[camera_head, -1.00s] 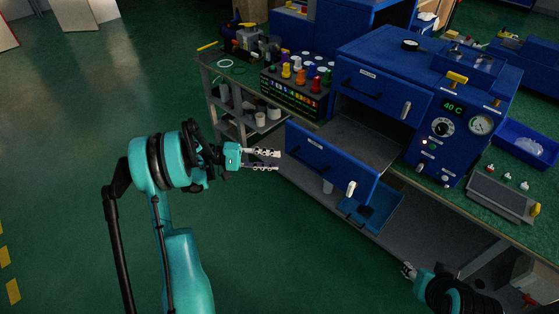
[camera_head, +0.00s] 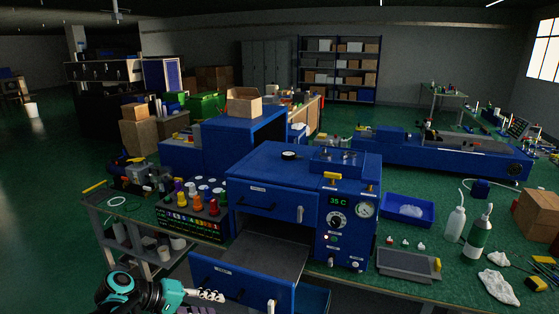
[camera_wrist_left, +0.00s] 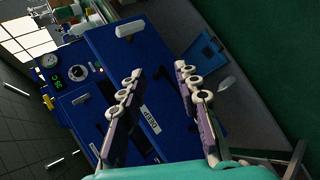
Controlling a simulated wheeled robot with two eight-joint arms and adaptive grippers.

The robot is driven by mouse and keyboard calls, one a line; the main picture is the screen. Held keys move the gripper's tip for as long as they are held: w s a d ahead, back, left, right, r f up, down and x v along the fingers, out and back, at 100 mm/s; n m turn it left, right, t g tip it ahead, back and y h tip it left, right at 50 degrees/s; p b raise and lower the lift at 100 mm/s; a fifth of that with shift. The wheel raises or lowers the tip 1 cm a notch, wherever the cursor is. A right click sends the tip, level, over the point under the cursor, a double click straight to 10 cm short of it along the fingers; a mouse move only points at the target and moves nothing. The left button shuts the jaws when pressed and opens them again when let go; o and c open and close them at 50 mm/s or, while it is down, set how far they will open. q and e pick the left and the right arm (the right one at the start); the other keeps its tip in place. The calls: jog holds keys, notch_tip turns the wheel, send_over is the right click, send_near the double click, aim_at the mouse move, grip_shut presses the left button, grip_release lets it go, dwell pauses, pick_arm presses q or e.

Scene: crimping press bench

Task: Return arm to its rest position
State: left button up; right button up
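My left gripper (camera_head: 207,300) is at the bottom of the head view, left of the pulled-out lower drawer (camera_head: 228,277) of the blue oven-like unit (camera_head: 272,182). In the left wrist view, the two fingers of my left gripper (camera_wrist_left: 158,72) stand apart with nothing between them. The labelled drawer front (camera_wrist_left: 152,112) shows behind and between the fingers; I cannot tell the exact distance. The lower part of my left arm is cut off by the head view's bottom edge. My right gripper is not in view.
The unit's display (camera_head: 339,201) reads 35 C. A rack of coloured knobs (camera_head: 195,216) stands left of it. A blue tray (camera_head: 407,210), a grey plate (camera_head: 407,265) and bottles (camera_head: 478,236) stand on the right. Green floor (camera_head: 40,200) is clear at left.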

pick_arm(q)
jog(key=s+d+m+t+y, duration=0.1)
jog(key=s+m+y, duration=0.5)
jog(key=s, duration=1.2)
jog(key=t+y, duration=0.1)
jog(key=y, duration=0.2)
